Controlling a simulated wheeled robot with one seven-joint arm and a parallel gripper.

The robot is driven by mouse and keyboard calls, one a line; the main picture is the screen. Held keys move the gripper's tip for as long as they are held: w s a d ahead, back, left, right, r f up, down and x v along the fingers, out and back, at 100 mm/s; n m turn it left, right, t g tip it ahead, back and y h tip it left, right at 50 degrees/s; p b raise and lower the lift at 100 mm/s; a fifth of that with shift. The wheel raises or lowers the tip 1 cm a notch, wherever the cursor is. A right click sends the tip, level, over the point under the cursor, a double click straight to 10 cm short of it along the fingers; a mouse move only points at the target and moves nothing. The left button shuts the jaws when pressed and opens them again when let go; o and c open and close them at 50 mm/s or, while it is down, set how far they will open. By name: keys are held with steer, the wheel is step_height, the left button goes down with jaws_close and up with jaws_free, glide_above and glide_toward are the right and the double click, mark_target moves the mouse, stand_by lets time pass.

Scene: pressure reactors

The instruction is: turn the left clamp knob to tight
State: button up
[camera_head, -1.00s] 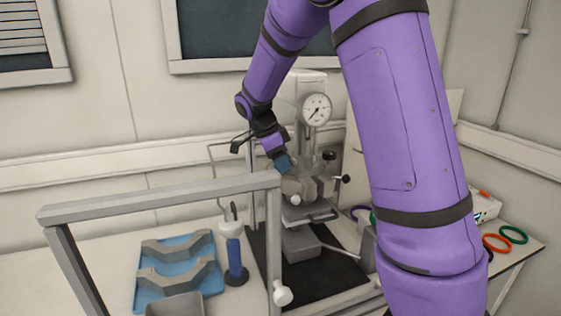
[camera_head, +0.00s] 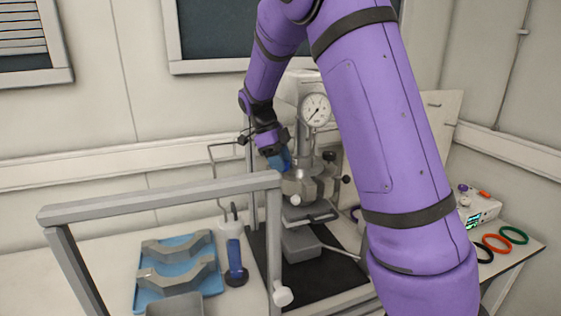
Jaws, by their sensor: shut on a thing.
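The pressure reactor (camera_head: 307,140) stands on a dark mat behind the grey frame, with a round gauge (camera_head: 316,107) on its front. A metal clamp (camera_head: 318,188) surrounds its head, and a dark knob (camera_head: 346,179) sticks out at the clamp's right. My gripper (camera_head: 280,160) reaches down from the upper left to the clamp's left side. Its blue fingers are shut at the left clamp knob, which they hide. I cannot see the knob's angle or how tight it is.
A grey rail frame (camera_head: 160,200) crosses the foreground. A blue tray (camera_head: 150,300) with grey clamp halves (camera_head: 180,277) lies at left, beside a blue-handled tool (camera_head: 235,258). A box with a display (camera_head: 476,208) and coloured rings (camera_head: 513,235) sit at right. My arm blocks the middle right.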

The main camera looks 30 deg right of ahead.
steer(key=o, duration=0.9)
steer(key=shift+o, duration=0.2)
steer(key=v, duration=1)
steer(key=shift+r, duration=0.4)
steer(key=shift+w, duration=0.1)
